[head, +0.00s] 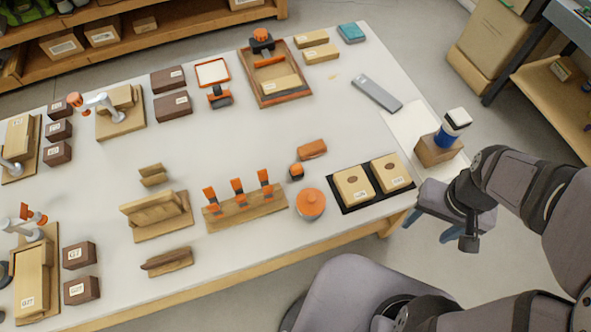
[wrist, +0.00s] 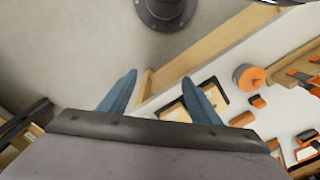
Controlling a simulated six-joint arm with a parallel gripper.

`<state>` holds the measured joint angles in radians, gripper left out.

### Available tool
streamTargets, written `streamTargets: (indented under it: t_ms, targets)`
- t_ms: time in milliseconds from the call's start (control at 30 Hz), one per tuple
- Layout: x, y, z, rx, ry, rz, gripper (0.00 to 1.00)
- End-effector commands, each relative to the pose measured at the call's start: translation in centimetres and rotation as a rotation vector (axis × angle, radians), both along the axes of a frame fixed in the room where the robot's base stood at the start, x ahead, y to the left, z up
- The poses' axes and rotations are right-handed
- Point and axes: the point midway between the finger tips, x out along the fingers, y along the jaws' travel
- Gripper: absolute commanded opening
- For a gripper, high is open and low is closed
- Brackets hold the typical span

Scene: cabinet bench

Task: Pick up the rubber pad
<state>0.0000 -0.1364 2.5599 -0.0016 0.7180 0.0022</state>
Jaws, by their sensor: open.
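I cannot tell for certain which thing is the rubber pad. A thin black mat (head: 379,196) lies near the front right of the bench, with two tan blocks (head: 353,187) on it. A small teal block (head: 351,32) lies at the far right corner, and a flat grey bar (head: 376,93) lies nearer on the right side. My gripper (head: 431,228) is open and empty, just off the bench's front right corner, right of the mat. In the wrist view its blue fingers (wrist: 160,80) are apart with nothing between them; the right finger partly covers the mat.
A wooden block with a blue and white item (head: 454,125) stands at the right edge, close to my arm. An orange disc (head: 310,204), an orange block (head: 312,149) and a rack with orange clamps (head: 240,208) are left of the mat. White bench is clear in the middle.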

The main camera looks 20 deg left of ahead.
Motion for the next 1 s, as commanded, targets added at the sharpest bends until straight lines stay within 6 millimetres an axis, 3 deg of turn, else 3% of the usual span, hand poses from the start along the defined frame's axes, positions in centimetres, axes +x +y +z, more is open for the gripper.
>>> streamTargets:
  t_ms: [433, 533, 1000]
  targets:
    - [0.00, 0.00, 0.00, 0.000, 0.000, 0.000, 0.57]
    - [0.00, 0.00, 0.00, 0.000, 0.000, 0.000, 0.43]
    - [0.80, 0.98, -0.50, 0.029, 0.039, -0.051, 0.43]
